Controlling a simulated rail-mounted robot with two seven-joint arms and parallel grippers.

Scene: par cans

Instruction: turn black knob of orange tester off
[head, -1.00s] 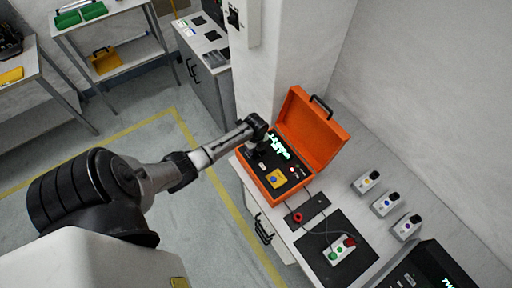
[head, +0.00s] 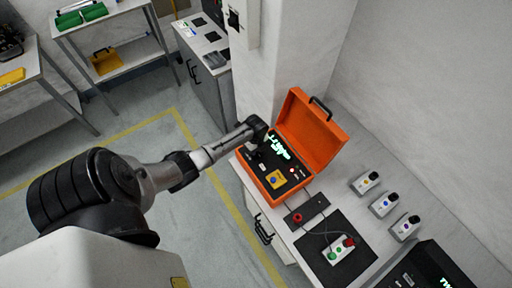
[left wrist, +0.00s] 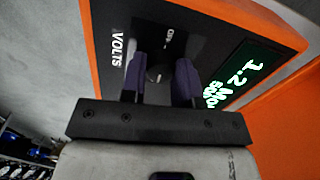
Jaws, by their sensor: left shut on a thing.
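The orange tester (head: 312,135) is an open case on the bench, with its lid up. Its black panel carries a lit green display (head: 279,146) and a yellow part (head: 276,179). My left gripper (head: 255,150) is over the panel's left corner. In the left wrist view its two fingers (left wrist: 161,68) are closed around the black knob (left wrist: 156,74), one on each side. The knob is dark and mostly hidden, so its exact pointer angle is unclear. The panel shows the words OFF and VOLTS beside it, and the display reads 1.2 M with the rest cut off. My right gripper is not in view.
A small box with red and green buttons (head: 340,249) lies on a black mat (head: 328,231), with cables toward the tester. Several small grey boxes (head: 384,204) stand to the right. The tester's raised lid (head: 315,122) and a wall column (head: 275,70) stand close behind the gripper.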

